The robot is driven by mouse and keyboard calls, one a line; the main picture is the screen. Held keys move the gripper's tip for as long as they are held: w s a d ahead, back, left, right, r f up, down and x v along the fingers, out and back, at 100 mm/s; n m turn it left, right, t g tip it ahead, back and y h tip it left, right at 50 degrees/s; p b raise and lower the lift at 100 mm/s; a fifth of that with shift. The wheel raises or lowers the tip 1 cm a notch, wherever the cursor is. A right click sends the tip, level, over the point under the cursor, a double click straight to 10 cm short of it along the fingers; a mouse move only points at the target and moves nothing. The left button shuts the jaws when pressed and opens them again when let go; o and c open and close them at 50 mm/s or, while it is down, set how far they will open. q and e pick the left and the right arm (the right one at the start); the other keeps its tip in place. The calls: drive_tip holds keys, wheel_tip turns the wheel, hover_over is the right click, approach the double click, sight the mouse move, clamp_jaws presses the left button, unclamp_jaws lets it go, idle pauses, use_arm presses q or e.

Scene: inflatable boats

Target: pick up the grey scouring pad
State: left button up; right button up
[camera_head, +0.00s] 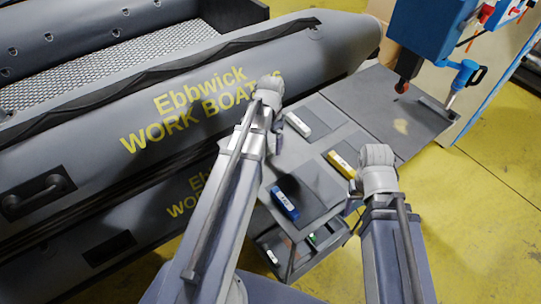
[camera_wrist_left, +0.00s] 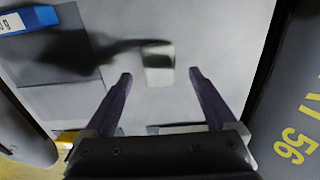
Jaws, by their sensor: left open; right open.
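In the left wrist view a small pale grey block (camera_wrist_left: 158,62), which looks like the scouring pad, lies on the light grey worktop (camera_wrist_left: 225,40). A dark shadow band crosses it. My left gripper (camera_wrist_left: 160,77) is open and empty above the worktop, its fingertips apart on either side of the block's near end. In the head view I cannot see the block; my left arm likely covers it. My left gripper (camera_head: 268,92) is at the boat side of the worktop there. My right gripper (camera_head: 376,157) is open beside the yellow block (camera_head: 342,163); its fingertips are hard to make out.
A white block (camera_head: 298,124) and a blue block (camera_head: 285,202) lie with the yellow one on dark mats on the worktop. An open drawer (camera_head: 338,236) is below. Grey inflatable boats (camera_head: 120,110) stand close on the left. A blue machine (camera_head: 428,30) stands at the back right.

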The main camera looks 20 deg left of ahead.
sight(270, 149)
use_arm(q)
wheel_tip(270, 149, down, 3)
drive_tip(key=shift+s+b, duration=0.1)
drive_tip(key=shift+b, duration=0.95)
drive_tip(key=shift+r, duration=0.1)
drive_tip(key=shift+c, duration=0.2)
drive_tip(key=c, duration=1.4)
drive_tip(key=shift+r, duration=0.1)
wheel_tip(270, 149, up, 10)
drive_tip(key=p, duration=1)
